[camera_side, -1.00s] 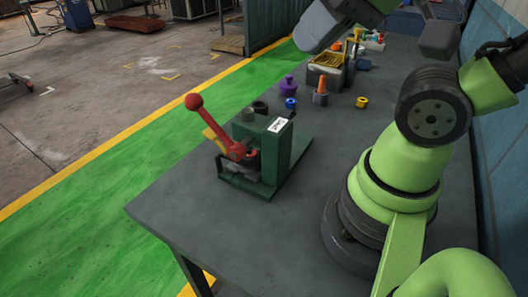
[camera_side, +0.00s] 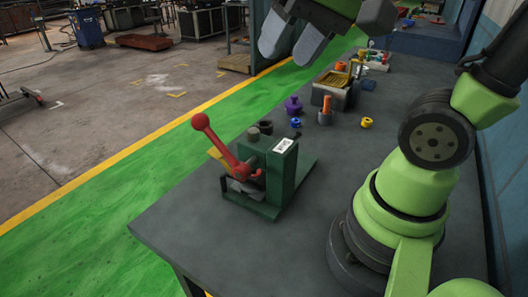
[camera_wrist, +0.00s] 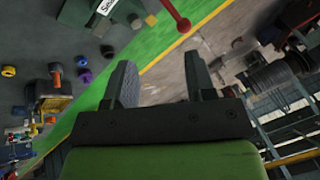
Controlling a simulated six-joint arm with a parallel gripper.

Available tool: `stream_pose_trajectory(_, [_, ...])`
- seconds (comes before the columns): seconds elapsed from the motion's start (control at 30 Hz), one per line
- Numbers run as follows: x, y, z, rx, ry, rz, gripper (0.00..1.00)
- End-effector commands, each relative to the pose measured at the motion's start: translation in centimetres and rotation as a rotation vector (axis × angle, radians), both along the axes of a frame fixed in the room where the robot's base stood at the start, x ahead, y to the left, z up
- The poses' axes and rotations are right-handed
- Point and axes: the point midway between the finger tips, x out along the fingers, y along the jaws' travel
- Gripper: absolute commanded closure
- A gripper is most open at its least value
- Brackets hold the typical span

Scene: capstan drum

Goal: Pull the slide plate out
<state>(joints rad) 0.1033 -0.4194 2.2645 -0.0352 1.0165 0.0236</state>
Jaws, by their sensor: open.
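A green fixture (camera_side: 283,178) stands on the dark table, with a white label on its top and a red lever with a ball knob (camera_side: 200,121) leaning up to the left. A small yellow part (camera_side: 216,153) shows beside the lever; I cannot tell whether it is the slide plate. My gripper (camera_side: 293,45) is open and empty, high above and behind the fixture, apart from it. In the wrist view, its two grey fingers (camera_wrist: 161,78) stand apart with only floor between them. The fixture (camera_wrist: 88,14) and red knob (camera_wrist: 183,25) show at that view's top edge.
A purple part (camera_side: 293,106), an orange-topped part (camera_side: 326,110) and a yellow ring (camera_side: 367,122) stand behind the fixture. A bin with yellow contents (camera_side: 331,88) is farther back. The table (camera_side: 205,245) is clear in front of the fixture.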

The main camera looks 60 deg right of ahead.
Motion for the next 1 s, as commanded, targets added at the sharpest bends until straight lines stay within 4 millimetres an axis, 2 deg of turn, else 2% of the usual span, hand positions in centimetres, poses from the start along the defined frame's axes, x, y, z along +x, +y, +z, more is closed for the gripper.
stream_pose_trajectory(0.1, [3.4, -1.8, -0.9, 0.038, 0.131, -0.093, 0.5])
stream_pose_trajectory(0.27, [7.3, -4.6, -3.4, 0.095, 0.295, -0.213, 0.5])
stream_pose_trajectory(0.37, [9.4, -6.7, -5.7, 0.137, 0.395, -0.289, 0.5])
stream_pose_trajectory(0.5, [11.5, -9.7, -9.7, 0.198, 0.531, -0.396, 0.5])
stream_pose_trajectory(0.6, [12.2, -11.6, -12.7, 0.242, 0.615, -0.463, 0.5])
stream_pose_trajectory(0.73, [12.5, -13.3, -15.8, 0.284, 0.693, -0.526, 0.5])
stream_pose_trajectory(0.87, [12.5, -14.1, -17.5, 0.307, 0.733, -0.557, 0.5])
stream_pose_trajectory(1.0, [12.4, -13.9, -18.5, 0.313, 0.746, -0.564, 0.5])
